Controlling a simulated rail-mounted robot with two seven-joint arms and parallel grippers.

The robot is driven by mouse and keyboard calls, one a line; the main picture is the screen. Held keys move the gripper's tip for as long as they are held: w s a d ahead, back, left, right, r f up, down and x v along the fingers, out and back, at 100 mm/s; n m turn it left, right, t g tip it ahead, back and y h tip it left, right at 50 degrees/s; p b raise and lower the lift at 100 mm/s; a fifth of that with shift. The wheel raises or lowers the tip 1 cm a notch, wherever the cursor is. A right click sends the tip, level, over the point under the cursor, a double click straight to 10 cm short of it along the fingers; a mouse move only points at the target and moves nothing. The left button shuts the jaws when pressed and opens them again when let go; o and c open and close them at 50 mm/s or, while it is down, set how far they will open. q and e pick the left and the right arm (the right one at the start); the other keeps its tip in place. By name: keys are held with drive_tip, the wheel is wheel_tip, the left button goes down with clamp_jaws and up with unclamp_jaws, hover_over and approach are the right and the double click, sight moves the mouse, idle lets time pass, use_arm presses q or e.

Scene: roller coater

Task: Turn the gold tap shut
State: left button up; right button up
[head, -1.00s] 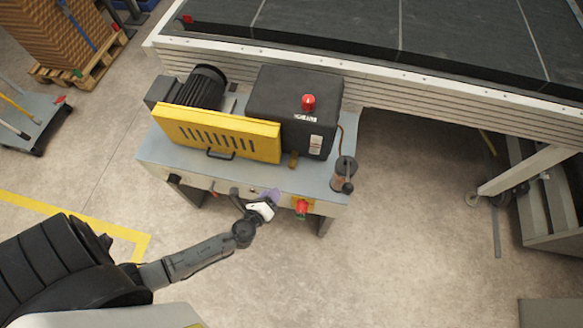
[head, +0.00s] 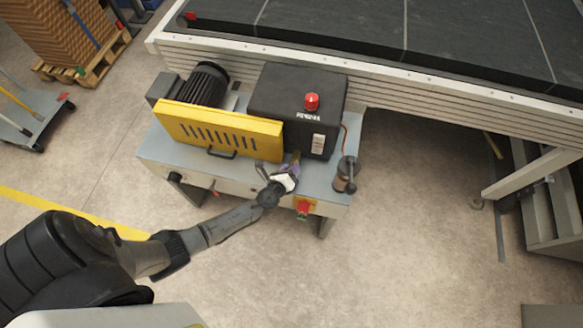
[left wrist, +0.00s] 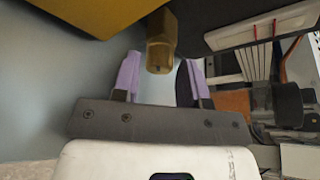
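The gold tap (left wrist: 161,42) is a small brassy block in the left wrist view, just ahead of my left gripper (left wrist: 159,70). Its near end lies about between the two purple fingertips, which stand apart with a gap on each side. In the head view the tap (head: 296,157) is partly hidden at the foot of the black box, and my left gripper (head: 290,170) reaches over the front edge of the grey machine top to it. The left gripper is open and empty. My right gripper is not in view.
A yellow guard (head: 218,132) stands left of the tap, and the black box (head: 297,105) with a red knob stands behind it. A cylinder with a crank (head: 345,175) is to the right. A red-and-yellow switch (head: 304,207) is on the front panel.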

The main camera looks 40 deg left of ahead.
use_arm(q)
drive_tip(key=shift+w+a+f, duration=0.1)
drive_tip(key=shift+w+f, duration=0.05)
drive_tip(key=shift+w, duration=0.25)
drive_tip(key=shift+c, duration=0.2)
drive_tip(key=c, duration=0.6)
drive_tip(key=shift+r+m+p, duration=0.2)
drive_tip(key=shift+m+p, duration=0.1)
drive_tip(key=shift+p, duration=0.25)
drive_tip(key=m+p, duration=0.1)
drive_tip(key=p, duration=0.1)
drive_tip(key=m+g+y+p, duration=0.1)
drive_tip(key=p, duration=0.1)
drive_tip(key=shift+w+d+r+m+y, duration=0.2)
drive_tip(key=shift+m+y, duration=0.1)
drive_tip(key=shift+m, duration=0.1)
drive_tip(key=shift+d+f+m+g+y+p, duration=0.1)
drive_tip(key=shift+m+g+y+p, duration=0.5)
drive_tip(key=shift+m+p, duration=0.5)
drive_tip(key=shift+f+m+g+y+p, duration=0.15)
drive_tip(key=shift+m+g+y+p, duration=0.35)
drive_tip(key=shift+m, duration=0.4)
